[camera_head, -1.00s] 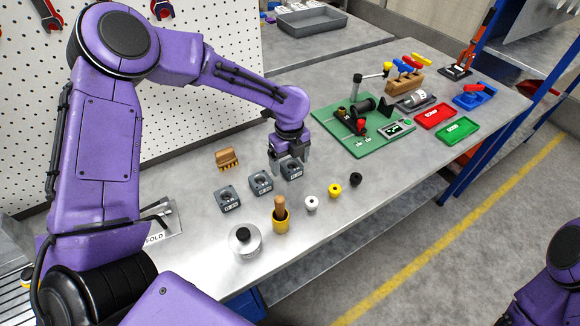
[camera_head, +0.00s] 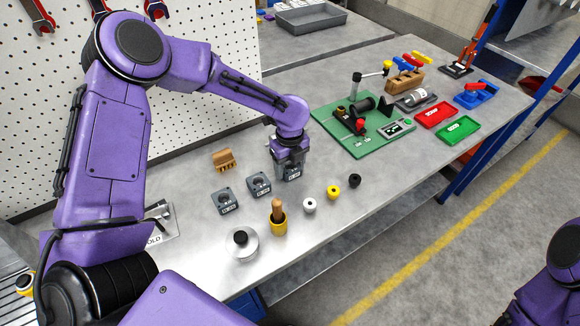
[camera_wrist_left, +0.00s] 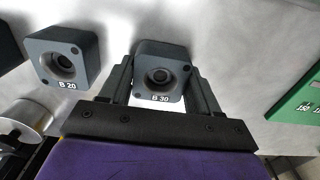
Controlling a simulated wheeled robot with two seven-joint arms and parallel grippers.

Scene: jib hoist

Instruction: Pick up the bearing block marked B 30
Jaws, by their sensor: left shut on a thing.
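The bearing block marked B 30 (camera_wrist_left: 161,74) is a dark grey block with a round bore, between the fingers of my left gripper in the left wrist view. My left gripper (camera_head: 289,174) is shut on this block (camera_head: 293,174) in the head view, at table height; whether the block touches the table I cannot tell. The block marked B 20 (camera_wrist_left: 63,58) stands apart to the left of it in the wrist view, and also shows in the head view (camera_head: 259,184). Another similar block (camera_head: 225,201) stands further left. My right gripper is not in view.
A wooden comb-like block (camera_head: 223,160) stands behind the blocks. A green fixture board (camera_head: 345,140) lies to the right.

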